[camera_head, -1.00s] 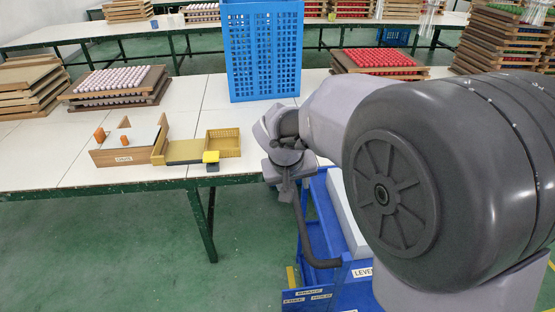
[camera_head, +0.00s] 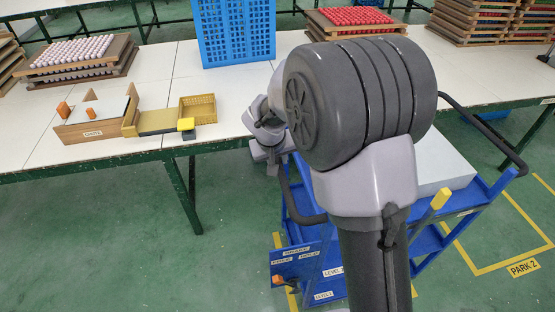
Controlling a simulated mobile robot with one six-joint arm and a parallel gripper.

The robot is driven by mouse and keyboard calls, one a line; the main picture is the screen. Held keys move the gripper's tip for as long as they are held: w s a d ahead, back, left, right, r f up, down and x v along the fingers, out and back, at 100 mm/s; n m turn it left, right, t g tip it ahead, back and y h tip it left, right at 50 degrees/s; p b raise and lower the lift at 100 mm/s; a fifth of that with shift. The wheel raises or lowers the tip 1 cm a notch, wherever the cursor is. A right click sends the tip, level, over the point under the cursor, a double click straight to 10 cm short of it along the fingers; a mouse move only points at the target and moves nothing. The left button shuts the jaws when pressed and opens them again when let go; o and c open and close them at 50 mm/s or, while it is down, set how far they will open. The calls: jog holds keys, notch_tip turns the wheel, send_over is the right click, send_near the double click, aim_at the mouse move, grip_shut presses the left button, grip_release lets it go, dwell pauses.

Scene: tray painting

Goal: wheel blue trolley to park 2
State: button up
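The blue trolley (camera_head: 308,234) stands on the floor by the front of the long table, partly behind my arm. A grey-white slab lies on its top (camera_head: 445,165). It has dark bar handles at its left (camera_head: 303,213) and right (camera_head: 487,130) ends. My gripper (camera_head: 272,163) is at the upper end of the left handle; its fingers are too small and covered to tell whether they are closed on it. A brake plate (camera_head: 297,257) with an orange piece at its lower left is on the trolley's near side. The PARK 2 label (camera_head: 522,267) is on the floor at right.
A yellow-outlined bay (camera_head: 490,268) lies beside the PARK 2 label, with empty floor inside. Yellow lines also show under the trolley. The table (camera_head: 60,150) bears a blue crate (camera_head: 235,30), stacked trays and a yellow box. Green floor is open at front left.

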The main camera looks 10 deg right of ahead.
grip_shut()
dwell(1.1)
